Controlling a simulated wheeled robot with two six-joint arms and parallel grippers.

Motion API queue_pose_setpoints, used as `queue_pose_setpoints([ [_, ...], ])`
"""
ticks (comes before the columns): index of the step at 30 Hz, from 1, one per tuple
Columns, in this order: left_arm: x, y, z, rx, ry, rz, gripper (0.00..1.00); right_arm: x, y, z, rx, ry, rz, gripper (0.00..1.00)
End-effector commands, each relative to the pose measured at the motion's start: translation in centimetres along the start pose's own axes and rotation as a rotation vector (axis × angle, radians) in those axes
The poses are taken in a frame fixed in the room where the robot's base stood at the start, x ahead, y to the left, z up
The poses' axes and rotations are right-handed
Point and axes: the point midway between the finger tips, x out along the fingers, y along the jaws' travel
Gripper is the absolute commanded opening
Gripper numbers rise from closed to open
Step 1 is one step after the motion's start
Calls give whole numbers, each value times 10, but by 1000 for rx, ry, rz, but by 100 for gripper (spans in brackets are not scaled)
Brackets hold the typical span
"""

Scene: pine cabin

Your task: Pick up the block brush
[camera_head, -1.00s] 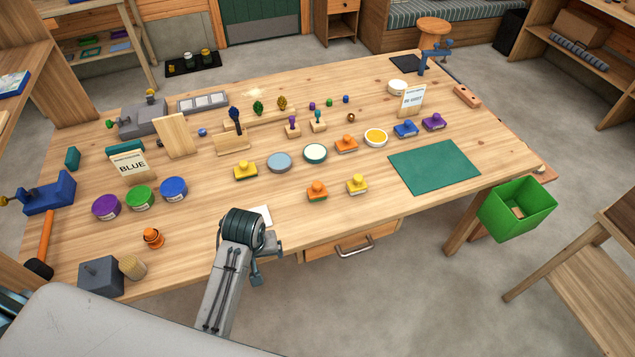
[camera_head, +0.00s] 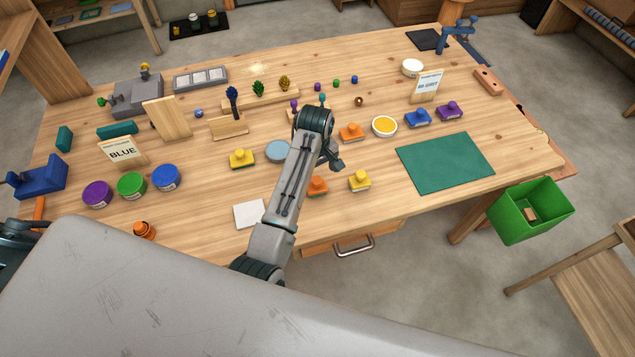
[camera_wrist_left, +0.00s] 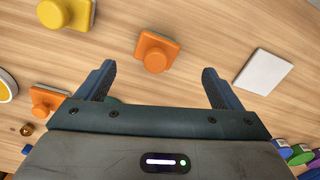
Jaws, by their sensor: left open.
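Several knob-topped blocks that look like block brushes lie on the table; I cannot tell which one the task means. An orange one (camera_head: 318,187) lies near the front edge, partly behind my left arm. In the left wrist view this orange block (camera_wrist_left: 155,52) shows between and just beyond the fingertips, untouched. My left gripper (camera_head: 336,161) is open and empty above the table, its fingers apart in the wrist view (camera_wrist_left: 158,72). A yellow block (camera_head: 359,181) lies to the right, another yellow block (camera_head: 242,159) to the left. My right gripper is not in view.
A second orange block (camera_head: 351,132) and a yellow-filled dish (camera_head: 384,126) lie farther back. A white square (camera_head: 249,214) lies left of my arm. A green mat (camera_head: 445,162) is at the right, with a green bin (camera_head: 535,212) beyond the table edge.

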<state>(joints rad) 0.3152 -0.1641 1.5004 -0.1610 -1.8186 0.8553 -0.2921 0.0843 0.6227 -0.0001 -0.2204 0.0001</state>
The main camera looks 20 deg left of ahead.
Motion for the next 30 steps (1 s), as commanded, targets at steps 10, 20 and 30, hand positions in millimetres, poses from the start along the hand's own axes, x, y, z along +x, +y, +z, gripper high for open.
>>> queue_pose_setpoints([
  [10,28,1,-1,2,0,-1,88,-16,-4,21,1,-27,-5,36],
  [20,68,4,-2,2,0,0,88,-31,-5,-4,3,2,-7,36],
  [30,74,4,-2,2,2,2,82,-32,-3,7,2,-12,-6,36],
])
